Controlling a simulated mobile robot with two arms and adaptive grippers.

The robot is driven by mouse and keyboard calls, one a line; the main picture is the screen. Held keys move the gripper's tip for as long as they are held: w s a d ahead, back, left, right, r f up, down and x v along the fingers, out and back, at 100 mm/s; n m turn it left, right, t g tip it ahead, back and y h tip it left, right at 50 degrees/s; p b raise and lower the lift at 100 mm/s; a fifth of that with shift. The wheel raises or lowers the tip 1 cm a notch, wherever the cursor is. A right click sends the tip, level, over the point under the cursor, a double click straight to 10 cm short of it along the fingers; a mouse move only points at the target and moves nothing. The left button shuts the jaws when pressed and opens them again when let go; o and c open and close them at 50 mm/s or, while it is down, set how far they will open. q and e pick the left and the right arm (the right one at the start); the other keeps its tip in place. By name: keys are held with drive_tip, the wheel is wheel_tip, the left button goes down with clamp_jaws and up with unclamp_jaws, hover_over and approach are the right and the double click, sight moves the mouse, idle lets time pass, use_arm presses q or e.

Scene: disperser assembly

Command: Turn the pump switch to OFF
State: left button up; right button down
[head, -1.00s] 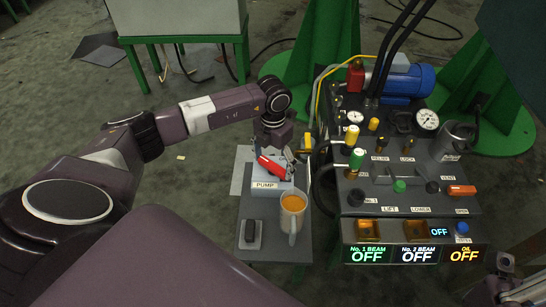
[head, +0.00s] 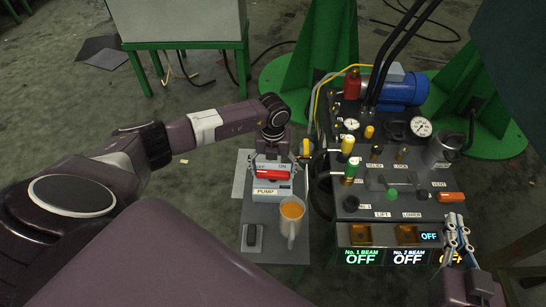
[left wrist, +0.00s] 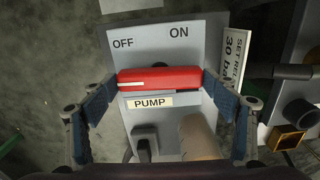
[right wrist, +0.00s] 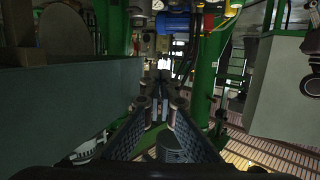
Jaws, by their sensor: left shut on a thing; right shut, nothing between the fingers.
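The pump switch's red handle (left wrist: 160,79) lies crosswise on a pale box marked PUMP (left wrist: 185,40), with OFF at upper left and ON at upper middle. A white line marks the handle's left end, which lies below the OFF label. It also shows in the head view (head: 272,174). My left gripper (head: 270,164) is over the box, shut on the handle with one finger at each end. My right gripper (head: 453,222) is shut and empty above the right front of the control panel; its closed fingertips show in the right wrist view (right wrist: 163,85).
The control panel (head: 400,180) with knobs, gauges and hoses stands to the right. Its front display (head: 361,257) reads OFF.

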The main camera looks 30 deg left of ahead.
sight(273, 172)
use_arm(q)
drive_tip(key=shift+w+n, duration=0.1)
drive_tip(key=shift+n, duration=0.3)
use_arm(e)
drive_tip(key=shift+s+d+f+g+h, duration=0.1)
drive_tip(key=shift+s+f+g+h, duration=0.15)
drive_tip(key=shift+f, duration=0.3)
drive_tip(key=shift+s+d+f+g, duration=0.2)
drive_tip(key=shift+f+g, duration=0.15)
drive_tip(key=shift+f, duration=0.2)
drive_tip(key=shift+s+d+f+g+h, duration=0.1)
drive_tip(key=shift+s+f+g+h, duration=0.15)
drive_tip(key=shift+f, duration=0.3)
use_arm(q)
drive_tip(key=o, duration=1.2)
drive_tip(key=shift+c, duration=0.2)
wheel_tip(273, 172, up, 12)
